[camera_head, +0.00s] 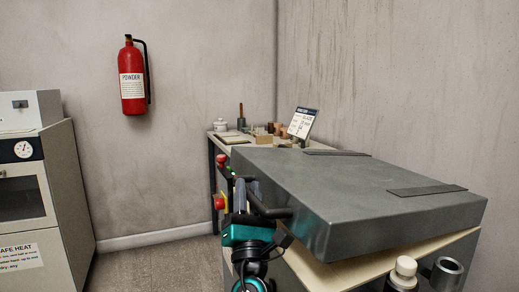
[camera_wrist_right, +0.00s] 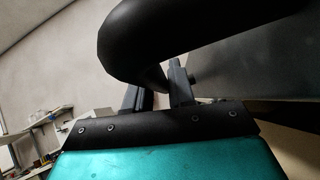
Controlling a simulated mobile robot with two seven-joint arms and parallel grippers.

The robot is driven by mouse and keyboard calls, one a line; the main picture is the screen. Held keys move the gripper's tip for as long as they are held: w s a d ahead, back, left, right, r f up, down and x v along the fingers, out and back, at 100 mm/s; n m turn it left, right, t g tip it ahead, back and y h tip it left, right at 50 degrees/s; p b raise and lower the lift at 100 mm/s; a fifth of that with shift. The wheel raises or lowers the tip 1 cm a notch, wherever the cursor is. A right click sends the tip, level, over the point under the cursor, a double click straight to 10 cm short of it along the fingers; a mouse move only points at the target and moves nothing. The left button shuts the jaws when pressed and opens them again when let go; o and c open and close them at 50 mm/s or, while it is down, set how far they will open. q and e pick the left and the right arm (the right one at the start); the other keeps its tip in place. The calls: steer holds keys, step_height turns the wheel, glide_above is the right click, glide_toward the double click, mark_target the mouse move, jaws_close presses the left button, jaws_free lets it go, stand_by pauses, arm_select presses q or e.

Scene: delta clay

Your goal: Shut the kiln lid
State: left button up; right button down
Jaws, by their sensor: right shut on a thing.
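The kiln lid (camera_head: 370,195) is a thick grey slab with two dark hinge straps on top, at the right of the head view. It sits tilted above the pale kiln rim (camera_head: 375,262), with a gap showing at the near right side. My right gripper (camera_head: 252,190) is at the lid's left front edge, shut on the black lid handle (camera_head: 275,211). In the right wrist view the handle (camera_wrist_right: 130,40) curves large across the top, and the gripper fingers (camera_wrist_right: 160,85) rise at it. Their exact contact is partly hidden. My left gripper is not in view.
A worktable (camera_head: 228,139) with small pots and blocks and a tilted card (camera_head: 302,122) stands behind the kiln. Red buttons (camera_head: 219,202) are left of the gripper. A grey cabinet (camera_head: 45,195) stands at far left; an extinguisher (camera_head: 132,80) hangs on the wall. Floor between is clear.

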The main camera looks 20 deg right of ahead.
step_height(320, 180, down, 8)
steer(key=shift+a+f, duration=0.2)
steer(key=shift+a, duration=0.1)
steer(key=shift+f, duration=0.1)
steer(key=c, duration=1.2)
jaws_free()
steer(key=shift+o, duration=0.6)
steer(key=shift+r, duration=0.2)
steer(key=v, duration=1.3)
steer(key=shift+d, duration=0.1)
